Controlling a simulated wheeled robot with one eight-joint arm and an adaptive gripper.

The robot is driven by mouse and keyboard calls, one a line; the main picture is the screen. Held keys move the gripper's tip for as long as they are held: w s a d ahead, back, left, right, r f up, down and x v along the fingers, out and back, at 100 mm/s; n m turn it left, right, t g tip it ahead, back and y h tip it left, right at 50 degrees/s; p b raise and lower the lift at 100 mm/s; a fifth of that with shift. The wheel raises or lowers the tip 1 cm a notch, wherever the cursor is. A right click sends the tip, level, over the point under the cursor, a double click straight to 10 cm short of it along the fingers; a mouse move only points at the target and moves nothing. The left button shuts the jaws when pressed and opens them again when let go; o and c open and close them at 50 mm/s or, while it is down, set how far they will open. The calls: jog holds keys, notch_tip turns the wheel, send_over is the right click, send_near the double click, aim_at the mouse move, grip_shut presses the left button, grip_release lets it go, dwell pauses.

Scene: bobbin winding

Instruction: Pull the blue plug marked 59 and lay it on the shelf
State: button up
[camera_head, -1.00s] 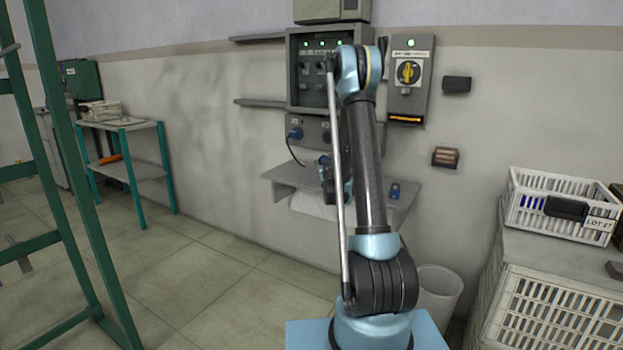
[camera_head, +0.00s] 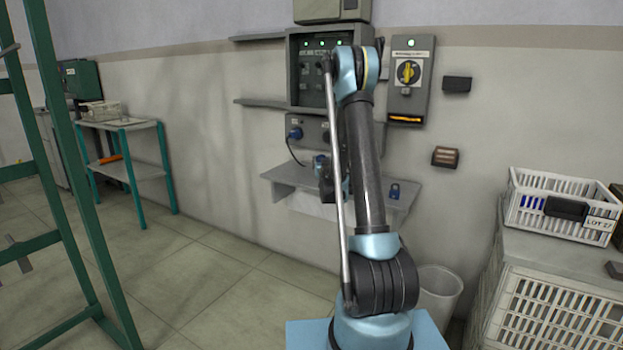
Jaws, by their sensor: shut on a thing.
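A blue plug (camera_head: 320,162) shows at the end of my gripper (camera_head: 322,175), just above the grey shelf (camera_head: 285,178). My gripper is shut on it. Its marking is too small to read, and the arm hides part of the gripper. Another blue plug (camera_head: 295,133) sits in the left socket of the grey socket panel (camera_head: 308,126), with a black cable hanging from it. I cannot tell whether the held plug touches the shelf. The right part of the panel is behind my arm.
A blue padlock-like object (camera_head: 394,191) stands on the shelf's right part. A switch box (camera_head: 410,80) with a yellow knob hangs on the wall. A white bin (camera_head: 437,288) and a white crate (camera_head: 560,200) are at right. The shelf's left end is bare.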

aim_at(314, 179)
jog(key=shift+w+a, duration=1.7)
jog(key=shift+w, duration=0.15)
jog(key=shift+f, duration=0.1)
jog(key=shift+f, duration=0.55)
jog(key=shift+s+f, duration=0.1)
jog(key=shift+s+d+f, duration=0.1)
jog(key=shift+s+f, duration=0.2)
jog(key=shift+s, duration=0.1)
jog(key=shift+s+f, duration=0.1)
jog(key=shift+f, duration=0.45)
jog(key=f, duration=0.1)
jog(key=w+f, duration=0.2)
jog(key=shift+w+d+f, duration=0.15)
jog(key=shift+d+f, duration=0.1)
jog(key=shift+f, duration=0.15)
jog(key=shift+s+a+r, duration=0.25)
jog(key=shift+s+a, duration=0.05)
jog(key=shift+s, duration=0.2)
